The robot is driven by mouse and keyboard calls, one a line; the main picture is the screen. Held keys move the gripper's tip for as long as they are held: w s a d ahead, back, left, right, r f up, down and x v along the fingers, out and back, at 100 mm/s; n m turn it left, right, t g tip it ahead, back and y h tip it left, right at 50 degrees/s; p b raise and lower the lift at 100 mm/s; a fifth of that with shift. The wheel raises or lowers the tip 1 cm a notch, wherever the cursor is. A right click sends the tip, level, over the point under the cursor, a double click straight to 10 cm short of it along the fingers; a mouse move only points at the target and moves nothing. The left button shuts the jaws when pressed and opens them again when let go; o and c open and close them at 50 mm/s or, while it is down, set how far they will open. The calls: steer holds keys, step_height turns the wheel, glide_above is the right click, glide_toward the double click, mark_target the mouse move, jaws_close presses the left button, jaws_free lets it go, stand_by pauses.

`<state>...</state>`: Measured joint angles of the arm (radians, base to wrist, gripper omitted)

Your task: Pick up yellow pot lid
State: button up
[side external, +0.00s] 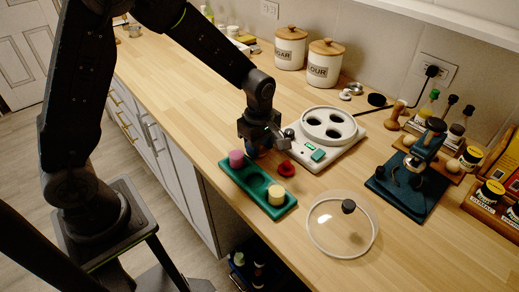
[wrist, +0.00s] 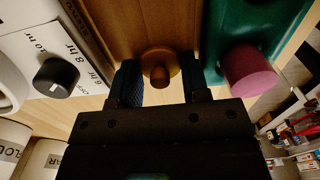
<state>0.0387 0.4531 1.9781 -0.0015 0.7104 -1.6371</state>
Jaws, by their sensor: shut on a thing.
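In the wrist view a small round amber-yellow lid (wrist: 160,62) with a knob sits between the two fingers of my gripper (wrist: 168,82). I take it for the yellow pot lid; it looks dark in the shadow. My gripper is shut on it. In the side view my gripper (side external: 260,148) is low over the counter, between the green tray and the white appliance, and hides the yellow lid. A small red lid (side external: 286,169) lies on the counter just right of my gripper.
The green tray (side external: 234,180) holds a pink cylinder (side external: 236,158) and a yellow cylinder (side external: 275,195). The white appliance (side external: 352,133) has several round openings. A glass lid (side external: 325,238) lies in front, and a dark blue stand (side external: 392,188) is to the right.

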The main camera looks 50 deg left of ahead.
steer(key=shift+r, duration=0.5)
steer(key=r, duration=0.2)
steer(key=a+r, duration=0.1)
steer(key=r, duration=0.1)
steer(key=shift+s+a, duration=0.15)
steer(key=s+a+r, duration=0.4)
steer(key=a+r, duration=0.2)
steer(key=a, duration=0.3)
steer(key=s+d+r+m, duration=0.1)
steer(key=s+d+m, duration=0.15)
steer(key=d, duration=0.95)
steer(key=s+d+m, duration=0.1)
steer(key=d+m, duration=0.3)
steer(key=d, duration=0.9)
steer(key=shift+n, duration=0.25)
steer(key=shift+w+a+f, duration=0.15)
steer(key=shift+f, duration=1.3)
steer(key=shift+w+a+f, duration=0.1)
steer(key=shift+a+f, duration=0.05)
steer(key=shift+f, duration=1.3)
steer(key=shift+f, duration=0.45)
